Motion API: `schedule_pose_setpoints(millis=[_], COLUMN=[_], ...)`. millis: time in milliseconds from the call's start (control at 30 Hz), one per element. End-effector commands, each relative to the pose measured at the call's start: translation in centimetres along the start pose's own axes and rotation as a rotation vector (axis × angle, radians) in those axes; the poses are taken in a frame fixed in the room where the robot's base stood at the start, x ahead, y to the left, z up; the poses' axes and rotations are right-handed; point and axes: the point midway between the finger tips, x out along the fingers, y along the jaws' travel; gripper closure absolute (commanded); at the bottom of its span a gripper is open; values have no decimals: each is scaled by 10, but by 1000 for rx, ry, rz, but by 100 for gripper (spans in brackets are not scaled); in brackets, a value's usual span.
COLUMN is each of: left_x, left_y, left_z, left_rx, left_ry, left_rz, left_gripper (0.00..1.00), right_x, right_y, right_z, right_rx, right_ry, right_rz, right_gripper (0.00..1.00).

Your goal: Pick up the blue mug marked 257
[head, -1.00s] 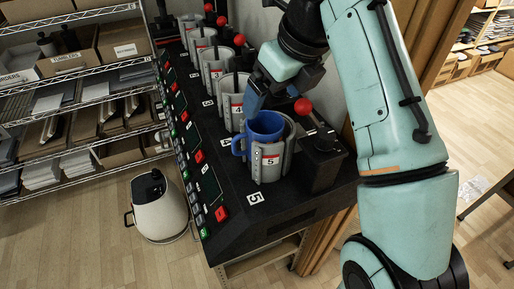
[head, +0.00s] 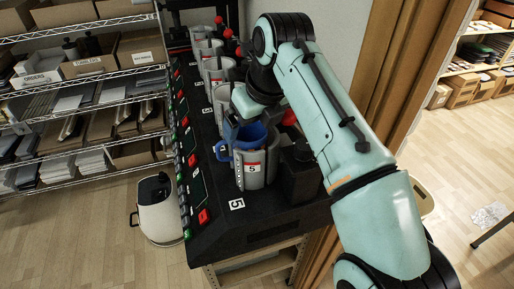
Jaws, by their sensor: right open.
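The blue mug (head: 250,140) stands in the grey press cradle (head: 257,172) labelled 5, at the near end of the black press bench. Its handle sticks out to the left. I cannot read a 257 marking on it. My right gripper (head: 236,130) is open, pointing down at the mug's rim from above, and hides part of the rim. I cannot tell whether a finger is inside the mug or touching it. My left gripper is not in view.
More grey cradles (head: 223,104) with red-knobbed levers (head: 228,33) run back along the bench. A black block (head: 299,175) stands right of cradle 5. A white bin (head: 158,212) is on the floor, and wire shelves (head: 95,120) stand at left.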

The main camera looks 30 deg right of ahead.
Motion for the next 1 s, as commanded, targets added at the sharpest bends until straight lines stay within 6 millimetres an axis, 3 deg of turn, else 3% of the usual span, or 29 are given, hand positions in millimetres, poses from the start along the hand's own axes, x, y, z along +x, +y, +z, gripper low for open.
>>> schedule_pose_setpoints(millis=[200, 433, 467, 700, 1000], left_x=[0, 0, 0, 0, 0], left_y=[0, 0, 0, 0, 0], left_z=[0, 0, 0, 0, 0], left_rx=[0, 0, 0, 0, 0], left_ry=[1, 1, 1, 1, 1], left_rz=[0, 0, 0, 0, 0], left_gripper=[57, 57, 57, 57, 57], right_x=[12, 12, 12, 12, 10], right_y=[7, 7, 7, 7, 7], right_z=[4, 4, 4, 4, 4], right_rx=[3, 3, 3, 3, 2], right_ry=[1, 0, 0, 0, -2], right_rz=[-1, -1, -1, -1, -1], right_gripper=[5, 5, 8, 84, 84])
